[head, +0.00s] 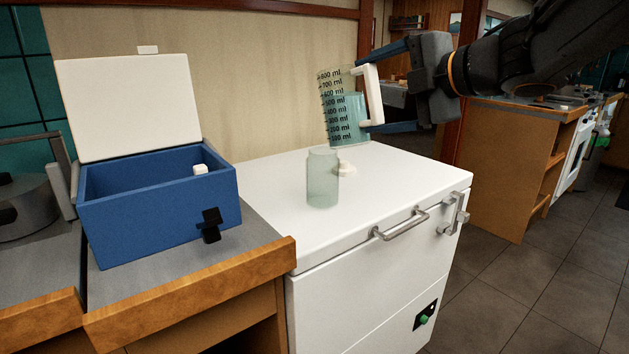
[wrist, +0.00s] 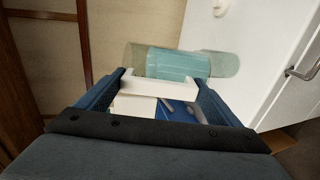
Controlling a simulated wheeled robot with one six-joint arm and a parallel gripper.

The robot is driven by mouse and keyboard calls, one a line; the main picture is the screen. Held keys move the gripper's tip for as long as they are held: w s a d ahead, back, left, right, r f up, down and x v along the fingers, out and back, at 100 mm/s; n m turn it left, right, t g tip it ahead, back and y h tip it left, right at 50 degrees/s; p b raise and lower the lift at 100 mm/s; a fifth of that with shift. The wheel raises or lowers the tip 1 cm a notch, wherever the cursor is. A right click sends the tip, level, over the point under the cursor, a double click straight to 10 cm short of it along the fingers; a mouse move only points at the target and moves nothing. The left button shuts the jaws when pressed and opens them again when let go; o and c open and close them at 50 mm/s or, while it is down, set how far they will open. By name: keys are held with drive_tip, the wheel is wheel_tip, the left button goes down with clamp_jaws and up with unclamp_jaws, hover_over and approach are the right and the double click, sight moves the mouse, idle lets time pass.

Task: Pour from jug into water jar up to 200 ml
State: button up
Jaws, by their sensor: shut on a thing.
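The jug (head: 343,106) is clear with printed ml marks, a white handle and blue-green liquid reaching roughly the 500–600 ml marks. It is held above the white chest lid, tilted slightly. My gripper (head: 388,92) is shut on its white handle from the right; the handle also shows between the fingers in the wrist view (wrist: 160,83). The water jar (head: 322,180) is a pale greenish clear cylinder standing upright on the lid, below and slightly left of the jug. I see no clear liquid level in it. In the wrist view the jug (wrist: 178,64) partly overlaps the jar (wrist: 226,65).
The white chest (head: 390,180) has a round white knob (head: 345,168) on its lid behind the jar and a front handle (head: 400,226). An open blue box (head: 160,205) stands on the counter at left. The lid's right side is clear.

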drive_tip(key=shift+s+d+r+g+p, duration=0.15)
drive_tip(key=shift+s+g+p, duration=0.15)
drive_tip(key=shift+p, duration=1.05)
drive_tip(key=shift+r+g+h+p, duration=0.6)
drive_tip(key=shift+r+p, duration=0.1)
drive_tip(key=shift+p, duration=3.65)
drive_tip(key=shift+w+r+g+h+p, duration=0.2)
drive_tip(key=shift+r+g+h+p, duration=0.45)
drive_tip(key=shift+p, duration=4)
